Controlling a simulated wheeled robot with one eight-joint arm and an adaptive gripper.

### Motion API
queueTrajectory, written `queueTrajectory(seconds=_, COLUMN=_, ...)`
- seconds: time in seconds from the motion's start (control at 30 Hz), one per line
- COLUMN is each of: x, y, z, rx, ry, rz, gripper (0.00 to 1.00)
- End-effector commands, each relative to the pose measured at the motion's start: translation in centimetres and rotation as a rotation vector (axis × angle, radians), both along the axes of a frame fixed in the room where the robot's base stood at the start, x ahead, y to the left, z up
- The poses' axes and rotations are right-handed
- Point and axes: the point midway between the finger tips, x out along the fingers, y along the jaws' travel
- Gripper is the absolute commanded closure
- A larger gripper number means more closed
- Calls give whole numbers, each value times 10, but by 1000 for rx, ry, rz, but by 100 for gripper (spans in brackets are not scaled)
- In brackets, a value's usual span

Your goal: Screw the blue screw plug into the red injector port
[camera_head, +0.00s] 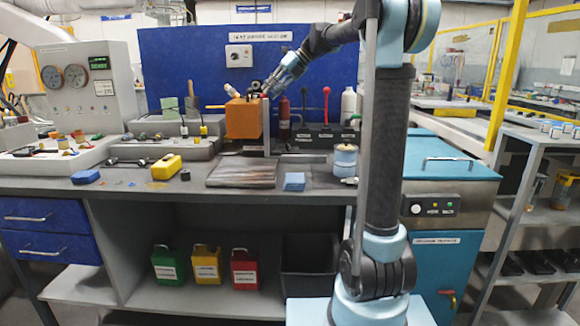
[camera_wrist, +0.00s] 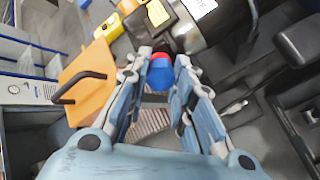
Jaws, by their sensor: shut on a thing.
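In the wrist view my gripper (camera_wrist: 160,62) is shut on the blue screw plug (camera_wrist: 160,78), which sits between its two fingers. A red part (camera_wrist: 160,57) shows just past the blue at the fingertips. It may be the red injector port, but I cannot tell whether the plug touches it or is in it. In the head view my gripper (camera_head: 268,90) is above the bench, by the top right of an orange box (camera_head: 243,119). The plug and the port are too small or hidden to make out there.
The orange box with a black handle also shows at left in the wrist view (camera_wrist: 88,82). A dark red bottle (camera_head: 284,116) stands right of it. A yellow case (camera_head: 167,164) and a blue block (camera_head: 294,181) lie on the bench. Its front strip is partly clear.

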Motion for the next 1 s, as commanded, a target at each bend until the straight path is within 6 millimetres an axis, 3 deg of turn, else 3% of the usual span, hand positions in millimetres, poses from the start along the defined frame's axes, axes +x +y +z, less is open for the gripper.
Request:
queueTrajectory(seconds=0.4, x=-1, y=0, z=-1, rx=9, ry=291, rz=-287, gripper=100)
queueTrajectory(seconds=0.73, x=-1, y=-1, z=-2, rx=12, ry=325, rz=-321, gripper=100)
queueTrajectory(seconds=0.77, x=-1, y=-1, z=-2, rx=12, ry=325, rz=-321, gripper=74)
queueTrajectory(seconds=0.83, x=-1, y=-1, z=-1, rx=12, ry=325, rz=-321, gripper=58)
queueTrajectory(seconds=1.0, x=0, y=-1, z=-1, rx=12, ry=324, rz=-321, gripper=55)
